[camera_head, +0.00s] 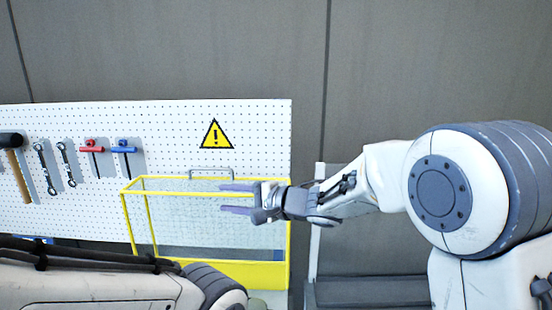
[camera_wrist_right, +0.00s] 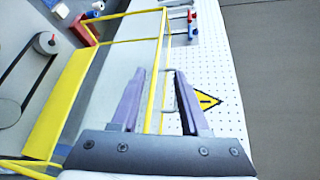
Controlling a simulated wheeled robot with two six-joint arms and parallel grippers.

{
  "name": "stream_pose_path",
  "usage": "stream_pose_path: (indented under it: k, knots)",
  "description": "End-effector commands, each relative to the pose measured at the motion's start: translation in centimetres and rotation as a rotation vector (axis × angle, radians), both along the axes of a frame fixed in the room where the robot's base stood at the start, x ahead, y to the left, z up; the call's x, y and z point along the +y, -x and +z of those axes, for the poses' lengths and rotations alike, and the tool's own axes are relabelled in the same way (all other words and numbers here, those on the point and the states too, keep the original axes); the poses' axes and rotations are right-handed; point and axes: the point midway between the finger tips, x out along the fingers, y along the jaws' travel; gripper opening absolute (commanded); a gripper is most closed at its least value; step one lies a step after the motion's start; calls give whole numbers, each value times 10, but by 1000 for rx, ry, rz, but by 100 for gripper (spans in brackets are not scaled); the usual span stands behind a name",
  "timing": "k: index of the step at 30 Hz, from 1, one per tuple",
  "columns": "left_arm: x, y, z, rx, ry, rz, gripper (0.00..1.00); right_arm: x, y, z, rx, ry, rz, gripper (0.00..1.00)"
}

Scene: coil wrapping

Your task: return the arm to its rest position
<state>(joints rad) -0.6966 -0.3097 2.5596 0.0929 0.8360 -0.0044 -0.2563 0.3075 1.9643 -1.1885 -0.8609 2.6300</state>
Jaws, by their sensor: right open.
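My right arm comes in from the right in the head view, with a large white and dark grey joint near the right edge. Its right gripper (camera_head: 236,199) is open, with two purple-grey fingers pointing left in front of the yellow-framed mesh guard. In the right wrist view the two fingers of this gripper (camera_wrist_right: 156,95) stand apart with nothing between them but the guard and pegboard behind. Part of my left arm shows at the lower left of the head view; its gripper is out of view.
A yellow-framed guard (camera_head: 270,274) stands before a white pegboard (camera_head: 170,120) with hanging tools and a warning sign (camera_head: 215,134). In the wrist view, a machine with a grey round part (camera_wrist_right: 45,43) lies left of the yellow frame. Plain wall is behind.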

Motion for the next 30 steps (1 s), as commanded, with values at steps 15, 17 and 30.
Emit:
stream_pose_path:
  k: [15,17,30]
  knots:
    - [0,0,-56,0,0,2,50,-43,23,-86,-324,602,-181,45]
    - [0,0,-66,0,0,2,50,-55,39,-108,-344,742,-160,45]
    - [0,0,-131,0,0,5,50,-132,247,-269,-301,1408,684,45]
